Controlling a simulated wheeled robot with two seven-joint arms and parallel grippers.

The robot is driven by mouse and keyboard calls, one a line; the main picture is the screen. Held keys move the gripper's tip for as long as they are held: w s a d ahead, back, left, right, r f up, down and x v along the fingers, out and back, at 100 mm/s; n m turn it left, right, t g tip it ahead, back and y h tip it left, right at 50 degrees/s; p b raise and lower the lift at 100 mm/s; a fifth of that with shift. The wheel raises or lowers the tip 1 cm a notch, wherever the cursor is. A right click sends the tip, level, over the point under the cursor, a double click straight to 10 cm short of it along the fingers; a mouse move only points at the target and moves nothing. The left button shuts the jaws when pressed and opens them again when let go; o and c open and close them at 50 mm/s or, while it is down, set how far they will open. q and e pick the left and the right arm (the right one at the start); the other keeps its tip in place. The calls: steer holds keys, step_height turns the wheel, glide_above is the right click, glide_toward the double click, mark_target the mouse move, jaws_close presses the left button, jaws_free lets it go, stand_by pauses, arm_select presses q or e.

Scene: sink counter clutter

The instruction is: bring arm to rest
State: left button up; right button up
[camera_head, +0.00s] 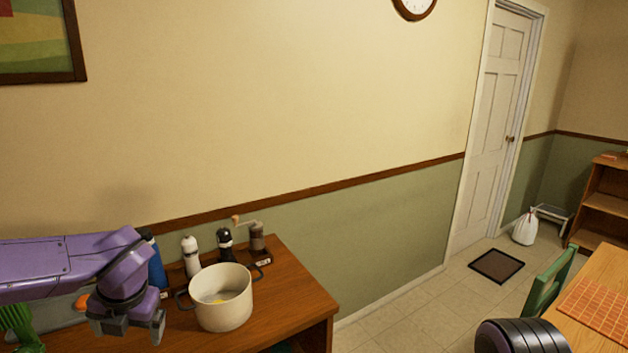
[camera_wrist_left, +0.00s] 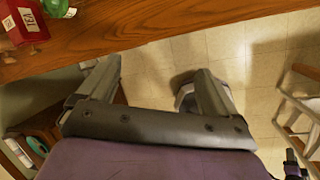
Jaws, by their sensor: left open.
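My left arm, purple with a grey gripper (camera_head: 130,328), reaches in from the left in the head view, at the counter's left part. In the left wrist view the two grey fingers (camera_wrist_left: 157,75) are spread apart with nothing between them. They point toward the edge of a wooden surface, with tiled floor behind the gap. My right gripper is not in view; a dark ribbed part of my body with a purple edge shows at the bottom right of the head view.
On the wooden counter (camera_head: 290,312) stand a cream pot (camera_head: 228,310), a white shaker (camera_head: 191,257), a black shaker (camera_head: 225,245) and a grinder (camera_head: 257,240). A red tea box (camera_wrist_left: 24,22) sits on the wooden surface in the wrist view.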

arm_select(q)
steer(key=a+f+m+t+y+b, duration=0.1)
steer(key=a+f+m+t+y, duration=0.3)
steer(key=f+m, duration=0.6)
steer(key=s+d+f+m+t+h+b, duration=0.1)
steer(key=s+d+f+m+b, duration=0.15)
steer(key=f+m, duration=0.95)
steer(key=s+d+f+m+g+h, duration=0.1)
steer(key=s+f+m, duration=0.3)
steer(key=s+f, duration=0.5)
steer(key=s+d+f+m+g+h+b, duration=0.1)
steer(key=s+d+f+m+g+h, duration=0.1)
steer(key=s+f, duration=0.7)
steer(key=s+d+m+g, duration=0.1)
steer(key=s+m, duration=0.1)
steer(key=s, duration=0.4)
steer(key=shift+f, duration=0.35)
